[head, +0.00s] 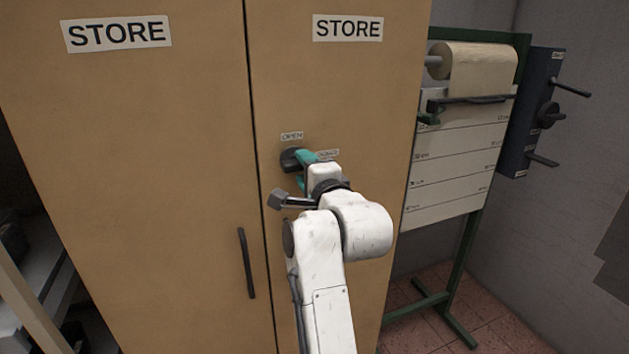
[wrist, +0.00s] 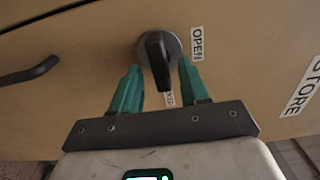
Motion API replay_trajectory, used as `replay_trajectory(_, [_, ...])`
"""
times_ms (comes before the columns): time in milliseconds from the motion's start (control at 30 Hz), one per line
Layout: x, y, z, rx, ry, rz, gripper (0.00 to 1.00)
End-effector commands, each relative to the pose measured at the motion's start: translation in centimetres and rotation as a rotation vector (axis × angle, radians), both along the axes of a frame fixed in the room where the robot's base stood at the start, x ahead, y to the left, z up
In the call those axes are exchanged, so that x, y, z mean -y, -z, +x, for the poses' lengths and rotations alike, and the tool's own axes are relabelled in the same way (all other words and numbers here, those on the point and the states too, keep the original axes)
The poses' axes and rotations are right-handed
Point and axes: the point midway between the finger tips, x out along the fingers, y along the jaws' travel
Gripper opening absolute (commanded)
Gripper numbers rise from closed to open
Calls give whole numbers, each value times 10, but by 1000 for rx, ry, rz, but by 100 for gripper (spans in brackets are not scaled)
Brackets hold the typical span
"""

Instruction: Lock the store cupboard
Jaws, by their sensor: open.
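The store cupboard (head: 190,180) is a tan two-door cupboard with a STORE sign on each door; both doors look closed. A round black turn knob (head: 292,159) with a raised grip sits on the right door. An OPEN label (head: 291,135) is above it; a second label (head: 328,154), too small to read surely, is to its right. In the wrist view the knob (wrist: 157,62) lies between the green fingertips of my gripper (wrist: 160,66). My gripper is open, one finger on each side with gaps visible.
A black pull handle (head: 246,263) is on the left door, below the knob. A green stand with a paper roll (head: 482,70) and a blue wall panel (head: 532,110) with levers are at the right. Shelving (head: 40,270) stands at the left.

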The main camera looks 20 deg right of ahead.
Motion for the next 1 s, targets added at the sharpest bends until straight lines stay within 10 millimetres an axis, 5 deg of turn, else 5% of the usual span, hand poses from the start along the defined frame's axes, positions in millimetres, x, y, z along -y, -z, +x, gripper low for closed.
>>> replay_trajectory(500, [0,2,-86,1,0,-1,45])
replay_trajectory(1000, [0,1,-101,0,0,1,45])
